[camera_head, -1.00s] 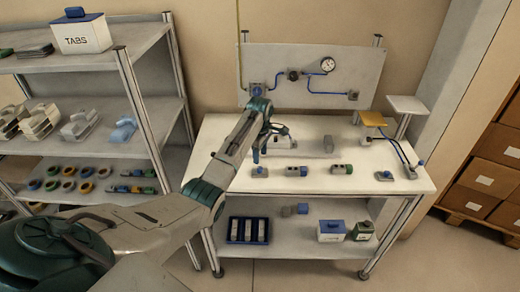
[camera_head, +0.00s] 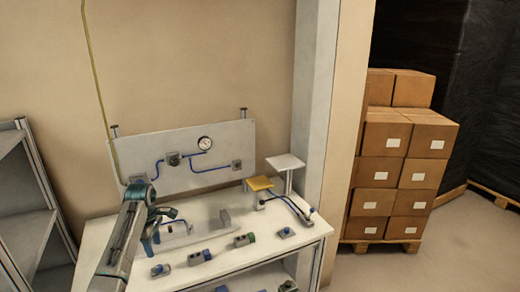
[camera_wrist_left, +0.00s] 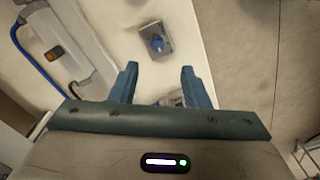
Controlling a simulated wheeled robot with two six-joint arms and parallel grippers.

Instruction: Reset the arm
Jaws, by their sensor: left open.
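My left arm comes in from the lower left in the head view. My left gripper (camera_head: 165,228) is over the left part of the white workbench (camera_head: 265,238). In the left wrist view its two blue fingers (camera_wrist_left: 160,82) are apart with nothing held between them. A small grey block with a blue knob (camera_wrist_left: 156,43) lies on the bench beyond the fingertips in that view. My right gripper is not in view.
Several small fittings (camera_head: 201,257) lie along the bench front. A panel with a gauge (camera_head: 205,143) stands behind it. A yellow plate (camera_head: 259,184) and white stand (camera_head: 285,162) are at its right. Stacked cartons (camera_head: 372,202) stand farther right, with clear floor (camera_head: 420,270) before them.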

